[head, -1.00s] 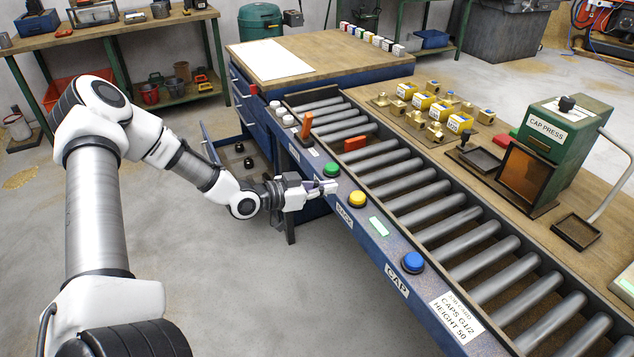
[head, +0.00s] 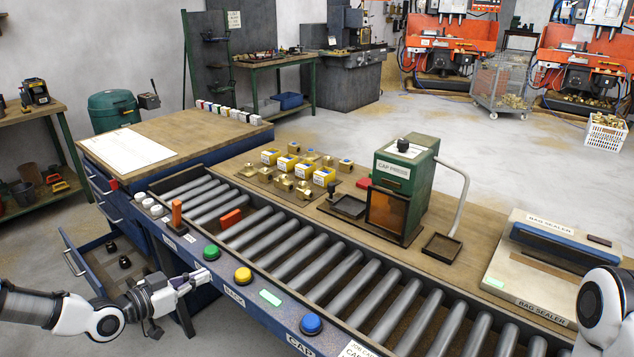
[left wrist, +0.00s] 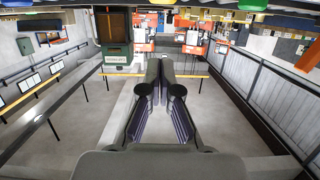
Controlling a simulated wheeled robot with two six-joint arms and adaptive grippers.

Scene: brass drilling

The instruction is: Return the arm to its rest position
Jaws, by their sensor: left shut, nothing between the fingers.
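My left gripper (head: 196,280) is shut and empty. In the head view it is at the near blue edge of the roller conveyor (head: 300,262), just below the green button (head: 211,252) and left of the yellow button (head: 243,274). Whether it touches the edge I cannot tell. In the left wrist view its two fingers (left wrist: 160,85) lie together with nothing between them. My left arm comes in low from the left. A white part of my right arm shows at the right edge of the head view, but the right gripper is out of frame.
A blue button (head: 311,323) sits further along the rail. An open drawer (head: 112,262) with dark knobs stands out left of the conveyor. The green cap press (head: 404,185) and the bag sealer (head: 552,262) stand on the far bench. Open floor lies behind.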

